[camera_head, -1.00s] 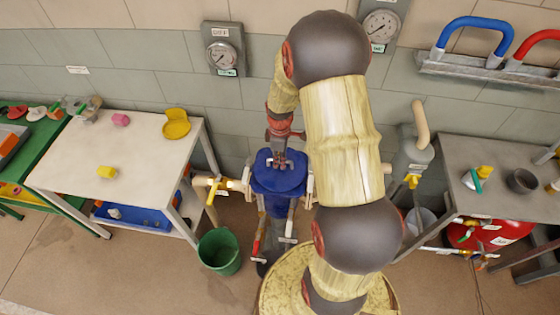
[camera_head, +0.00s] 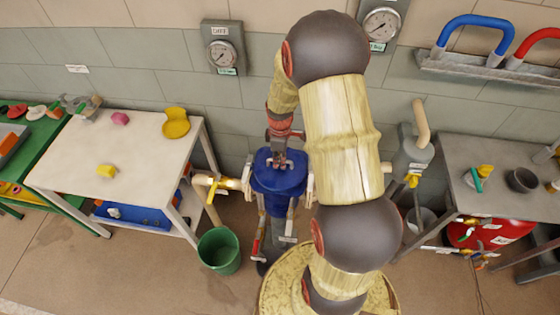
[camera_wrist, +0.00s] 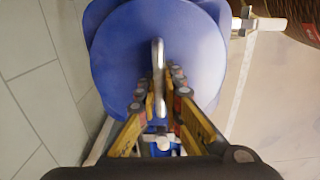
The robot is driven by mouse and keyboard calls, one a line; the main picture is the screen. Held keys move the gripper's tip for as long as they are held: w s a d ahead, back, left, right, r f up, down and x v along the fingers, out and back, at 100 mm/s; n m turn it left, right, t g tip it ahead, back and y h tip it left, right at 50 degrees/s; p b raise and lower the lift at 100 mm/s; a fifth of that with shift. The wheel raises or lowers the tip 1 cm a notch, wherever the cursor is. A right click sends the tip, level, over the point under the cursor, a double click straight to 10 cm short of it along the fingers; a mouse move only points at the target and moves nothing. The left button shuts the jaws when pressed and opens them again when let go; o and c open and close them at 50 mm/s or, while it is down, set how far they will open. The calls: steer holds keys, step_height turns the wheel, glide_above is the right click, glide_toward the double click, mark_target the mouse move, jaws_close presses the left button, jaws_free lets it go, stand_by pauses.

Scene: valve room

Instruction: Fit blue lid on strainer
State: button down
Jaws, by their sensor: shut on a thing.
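The blue lid (camera_head: 264,160) lies at the top of the blue strainer (camera_head: 279,182), below my arm in the head view. In the wrist view the round blue lid (camera_wrist: 205,50) fills the upper middle, with a pale metal handle (camera_wrist: 158,62) standing across its centre. My gripper (camera_wrist: 160,88) is shut on that handle; in the head view my gripper (camera_head: 279,158) is over the lid. The lid looks close to or on the strainer's top; whether it is fully seated I cannot tell. The strainer's rim is mostly hidden by the lid.
A yellow-handled valve (camera_head: 218,184) joins the pipe left of the strainer. A green bucket (camera_head: 219,250) stands on the floor in front. A white table (camera_head: 130,150) is at left and a grey bench (camera_head: 500,190) at right. Gauges (camera_head: 222,52) hang on the wall.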

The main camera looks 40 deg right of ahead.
steer(key=c, duration=1.9)
jaws_free()
steer(key=shift+o, duration=0.3)
steer(key=o, duration=0.4)
steer(key=shift+c, duration=0.2)
steer(key=shift+r+p, duration=2.45)
steer(key=shift+r, duration=1.1)
step_height(320, 180, up, 12)
steer(key=shift+f, duration=0.1)
